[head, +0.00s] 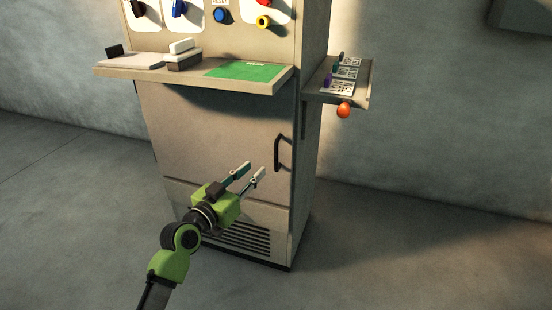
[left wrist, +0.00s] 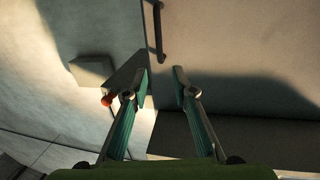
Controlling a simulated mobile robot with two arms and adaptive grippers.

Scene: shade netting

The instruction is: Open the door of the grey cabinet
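The grey cabinet (head: 312,165) stands in the middle of the head view. Its door (head: 210,140) looks shut, with a dark vertical bar handle (head: 277,154) near the right edge. My left gripper (head: 255,172) is in front of the lower door, open and empty, with its fingers pointing towards the handle. In the left wrist view the handle (left wrist: 158,32) lies beyond the gap between the open fingertips (left wrist: 160,75), apart from them. My right gripper is in neither view.
A shelf (head: 120,72) with a green mat (head: 245,71) juts out above the door. A side shelf (head: 364,92) with an orange-red knob (head: 343,110) sticks out at the right. A vent grille (head: 237,236) is below the door. The floor around is clear.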

